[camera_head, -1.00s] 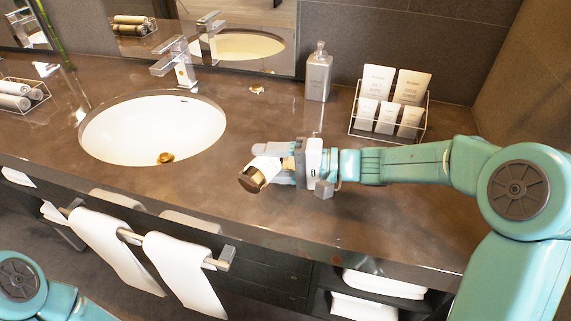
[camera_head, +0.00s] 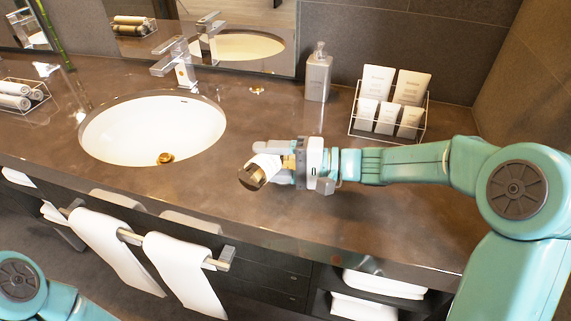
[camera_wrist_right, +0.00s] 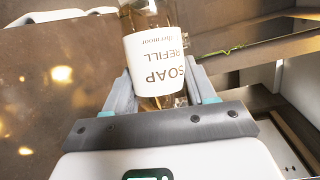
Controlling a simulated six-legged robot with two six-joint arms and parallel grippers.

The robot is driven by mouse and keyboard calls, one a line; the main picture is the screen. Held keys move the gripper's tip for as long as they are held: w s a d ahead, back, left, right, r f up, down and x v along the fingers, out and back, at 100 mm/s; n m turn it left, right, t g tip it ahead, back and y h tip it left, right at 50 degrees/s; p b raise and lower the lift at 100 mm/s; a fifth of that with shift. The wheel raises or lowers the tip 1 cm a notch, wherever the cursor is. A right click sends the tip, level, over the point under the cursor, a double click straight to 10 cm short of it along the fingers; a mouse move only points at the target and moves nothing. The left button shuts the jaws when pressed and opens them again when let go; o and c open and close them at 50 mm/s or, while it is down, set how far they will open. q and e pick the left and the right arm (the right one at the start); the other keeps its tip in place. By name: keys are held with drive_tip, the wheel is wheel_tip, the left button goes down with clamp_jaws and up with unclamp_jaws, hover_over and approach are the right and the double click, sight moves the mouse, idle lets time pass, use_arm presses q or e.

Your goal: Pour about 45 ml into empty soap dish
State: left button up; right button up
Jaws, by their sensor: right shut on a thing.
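My right gripper (camera_head: 279,160) is shut on a soap refill bottle (camera_head: 266,163) above the front of the counter, right of the sink. The bottle is clear with amber contents, a white label and a brown-gold end, and it lies tilted with that end toward the lower left. In the right wrist view the bottle (camera_wrist_right: 158,48) sits between both fingers, its "SOAP REFILL" label upside down. I cannot make out a soap dish for certain in either view. My left gripper is out of the head view; only part of my left arm shows at lower left.
A grey pump dispenser (camera_head: 318,78) stands by the mirror. A wire rack (camera_head: 424,122) with toiletry tubes stands at the right. The white sink (camera_head: 120,130) is at left, below the faucet (camera_head: 176,62). White towels (camera_head: 180,270) hang along the front.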

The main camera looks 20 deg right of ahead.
drive_tip(key=shift+f, duration=0.1)
idle(0.4)
drive_tip(key=shift+a+r+n+h+p, duration=0.15)
drive_tip(key=shift+r+n+h+p, duration=0.45)
drive_tip(key=shift+n+p, duration=0.55)
drive_tip(key=shift+f+n+h, duration=0.3)
drive_tip(key=shift+f+n, duration=0.05)
drive_tip(key=shift+n, duration=0.2)
drive_tip(key=shift+s+f, duration=0.1)
drive_tip(key=shift+s, duration=0.1)
drive_tip(key=shift+w+f, duration=0.15)
drive_tip(key=shift+w, duration=0.1)
drive_tip(key=shift+s, duration=0.2)
drive_tip(key=shift+w, duration=0.1)
